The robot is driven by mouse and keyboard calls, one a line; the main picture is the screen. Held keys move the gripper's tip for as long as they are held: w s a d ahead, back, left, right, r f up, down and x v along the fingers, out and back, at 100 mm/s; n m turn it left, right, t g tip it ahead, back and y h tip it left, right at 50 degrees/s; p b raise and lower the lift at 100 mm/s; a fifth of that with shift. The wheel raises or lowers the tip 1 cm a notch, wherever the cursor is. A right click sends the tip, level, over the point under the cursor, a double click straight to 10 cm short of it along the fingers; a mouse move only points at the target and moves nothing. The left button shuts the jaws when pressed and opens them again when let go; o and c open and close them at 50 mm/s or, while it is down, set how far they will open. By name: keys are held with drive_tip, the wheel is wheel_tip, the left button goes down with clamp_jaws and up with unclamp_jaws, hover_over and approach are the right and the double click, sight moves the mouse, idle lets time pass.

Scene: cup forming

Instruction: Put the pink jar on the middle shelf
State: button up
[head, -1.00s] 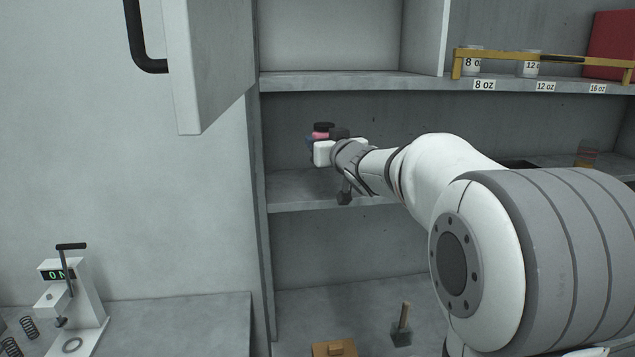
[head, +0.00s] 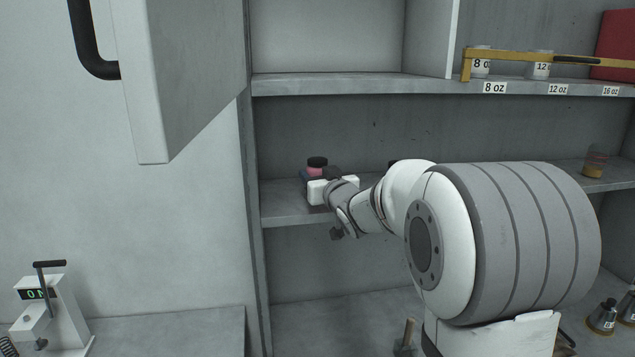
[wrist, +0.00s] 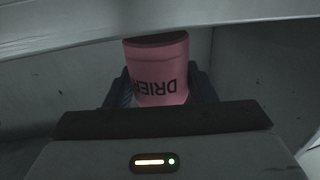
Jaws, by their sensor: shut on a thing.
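The pink jar (head: 316,171) with a dark lid is at the left part of the middle shelf (head: 283,210) in the head view. In the wrist view the pink jar (wrist: 160,72) shows dark lettering upside down and sits between the two dark fingers. My gripper (wrist: 160,88) is shut on it. In the head view my gripper (head: 318,178) is partly hidden behind its own white body. The jar's base is hidden, so I cannot tell whether it touches the shelf.
An upper shelf (head: 365,86) with size labels runs above the arm. An open cabinet door (head: 180,80) hangs at the upper left. A jar with amber contents (head: 594,162) stands far right on the middle shelf. A white press (head: 50,310) stands at lower left.

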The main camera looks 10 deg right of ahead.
drive_tip(key=shift+w+f, duration=0.15)
drive_tip(key=shift+f, duration=0.7)
drive_tip(key=shift+r, duration=0.1)
drive_tip(key=o, duration=1)
drive_tip(key=shift+r, duration=0.1)
drive_tip(key=s+d+b, duration=0.2)
drive_tip(key=s, duration=1)
drive_tip(key=shift+d+b, duration=0.2)
drive_tip(key=shift+b, duration=0.15)
